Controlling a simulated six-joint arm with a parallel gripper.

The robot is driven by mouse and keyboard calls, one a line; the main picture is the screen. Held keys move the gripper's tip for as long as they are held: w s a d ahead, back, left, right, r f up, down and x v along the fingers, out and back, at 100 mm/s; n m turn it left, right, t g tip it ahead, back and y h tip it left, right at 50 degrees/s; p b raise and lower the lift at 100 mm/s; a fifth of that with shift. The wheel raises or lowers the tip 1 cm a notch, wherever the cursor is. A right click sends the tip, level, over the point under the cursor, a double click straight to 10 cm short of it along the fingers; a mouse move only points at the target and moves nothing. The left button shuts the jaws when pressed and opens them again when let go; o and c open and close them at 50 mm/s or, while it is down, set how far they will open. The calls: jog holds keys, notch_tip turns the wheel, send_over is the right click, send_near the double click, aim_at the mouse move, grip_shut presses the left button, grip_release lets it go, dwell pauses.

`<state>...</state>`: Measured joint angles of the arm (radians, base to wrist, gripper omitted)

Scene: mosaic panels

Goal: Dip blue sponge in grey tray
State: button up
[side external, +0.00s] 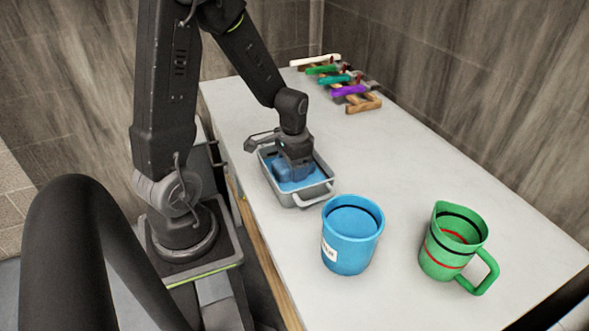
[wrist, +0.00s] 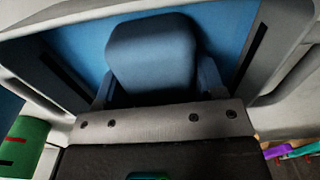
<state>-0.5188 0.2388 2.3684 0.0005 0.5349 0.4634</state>
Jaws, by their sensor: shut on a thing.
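The grey tray (side external: 313,193) stands on the white table with blue liquid (side external: 309,183) inside it. My gripper (side external: 293,165) points down into the tray and is shut on the blue sponge (side external: 290,172). The sponge is low inside the tray, at or near the liquid; I cannot tell how deep it sits. In the wrist view the blue sponge (wrist: 152,55) shows in front of the gripper, with the blue liquid (wrist: 222,30) around it and the tray wall (wrist: 285,45) at the right. My fingertips are mostly hidden.
A blue cup (side external: 350,245) with a white label stands just in front of the tray. A green jug (side external: 450,255) with dark and red stripes stands to its right. A wooden rack (side external: 365,104) with several coloured-handled tools lies at the back. The table's right middle is clear.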

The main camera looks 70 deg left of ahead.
jog(key=shift+a, duration=0.35)
jog(key=shift+d, duration=0.15)
jog(key=shift+d, duration=0.65)
jog(key=shift+a, duration=0.2)
jog(key=shift+a, duration=0.6)
jog(key=shift+r, duration=4.85)
